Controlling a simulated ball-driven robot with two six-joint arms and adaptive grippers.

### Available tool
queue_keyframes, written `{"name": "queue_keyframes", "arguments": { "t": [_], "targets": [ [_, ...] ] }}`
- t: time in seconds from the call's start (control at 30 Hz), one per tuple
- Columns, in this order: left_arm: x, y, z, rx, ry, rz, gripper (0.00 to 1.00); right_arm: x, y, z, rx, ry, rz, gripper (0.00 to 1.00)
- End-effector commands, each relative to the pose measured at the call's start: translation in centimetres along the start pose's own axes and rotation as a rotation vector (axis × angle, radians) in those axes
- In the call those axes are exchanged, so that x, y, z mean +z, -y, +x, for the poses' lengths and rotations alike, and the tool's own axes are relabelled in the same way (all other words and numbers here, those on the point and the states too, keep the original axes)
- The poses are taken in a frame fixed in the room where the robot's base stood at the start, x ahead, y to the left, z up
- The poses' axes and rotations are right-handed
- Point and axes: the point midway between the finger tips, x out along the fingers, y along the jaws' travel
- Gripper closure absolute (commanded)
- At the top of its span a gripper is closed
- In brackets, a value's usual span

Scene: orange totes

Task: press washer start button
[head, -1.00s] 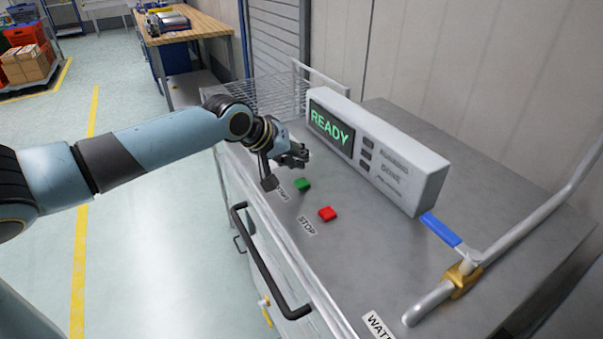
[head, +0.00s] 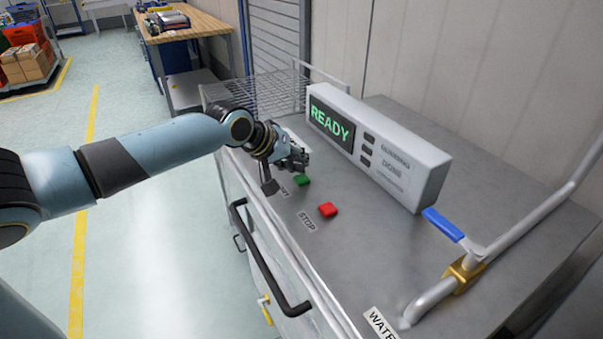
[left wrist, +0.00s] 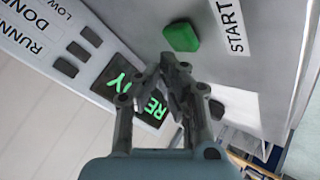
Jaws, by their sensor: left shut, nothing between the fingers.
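The green start button (head: 302,180) sits on the steel washer top (head: 400,252), beside a START label that my gripper partly covers in the head view. The green button (left wrist: 181,38) and the START label (left wrist: 233,27) show clearly in the left wrist view. My left gripper (head: 303,162) is shut and empty, just behind and above the green button. In the left wrist view its fingertips (left wrist: 172,62) appear close below the button; I cannot tell whether they touch it. The display (head: 331,125) reads READY in green. My right gripper is not in view.
A red button (head: 327,210) with a STOP label (head: 307,221) lies nearer than the green one. The white control box (head: 400,150) stands close behind. A blue-handled valve (head: 443,224) and pipe are at right. A black handle (head: 270,262) runs along the front.

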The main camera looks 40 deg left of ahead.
Motion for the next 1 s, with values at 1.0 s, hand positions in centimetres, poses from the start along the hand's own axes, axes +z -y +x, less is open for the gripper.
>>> {"name": "queue_keyframes", "arguments": {
  "t": [1.0],
  "targets": [
    [0.43, 0.41, 0.57, 0.0, 0.0, 0.0, 1.0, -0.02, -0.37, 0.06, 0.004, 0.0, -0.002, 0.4]
  ]
}}
